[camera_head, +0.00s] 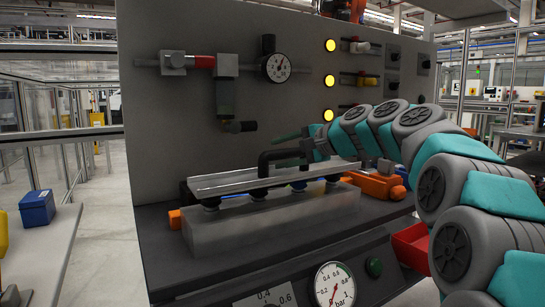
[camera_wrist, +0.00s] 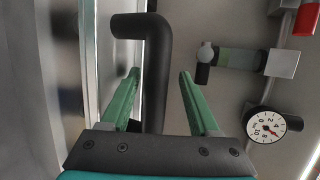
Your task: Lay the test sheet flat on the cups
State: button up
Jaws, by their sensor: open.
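The test sheet (camera_head: 230,183) is a long, thin, light grey metal plate. In the head view it lies about level on the dark cups (camera_head: 258,194) along a grey block, appearing to touch them. A black bent handle (camera_head: 268,157) rises from the sheet; it also shows in the wrist view (camera_wrist: 155,90). My gripper (camera_head: 298,143) is at the handle's upper part. In the wrist view my gripper (camera_wrist: 160,74) is open, with its green fingers on both sides of the handle and gaps visible. The sheet's far right end is partly hidden.
A grey panel with a gauge (camera_head: 276,68), pipes and yellow lamps (camera_head: 329,80) stands close behind. Orange parts (camera_head: 376,184) lie right of the grey block (camera_head: 270,222). A blue box (camera_head: 37,208) sits on a side table at left. A red bin (camera_head: 411,246) is at lower right.

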aim_at(289, 151)
jog(key=v, duration=0.8)
jog(key=s+f+n+g+h, duration=0.5)
jog(key=s+f+g, duration=0.1)
jog(key=s+f, duration=1.65)
jog(key=s+d+f+n+g+h, duration=0.2)
jog(key=s+d+f, duration=0.3)
jog(key=s+f, duration=0.4)
jog(key=s+d+f+n+g+h, duration=0.1)
jog(key=s+d+f+h, duration=0.3)
jog(key=s+f, duration=0.5)
jog(key=s+d+g, duration=0.1)
jog(key=s+d, duration=0.1)
jog(key=s, duration=0.2)
jog(key=shift+s+d+n+g, duration=0.25)
jog(key=shift+n+g, duration=0.05)
jog(key=shift+n, duration=0.1)
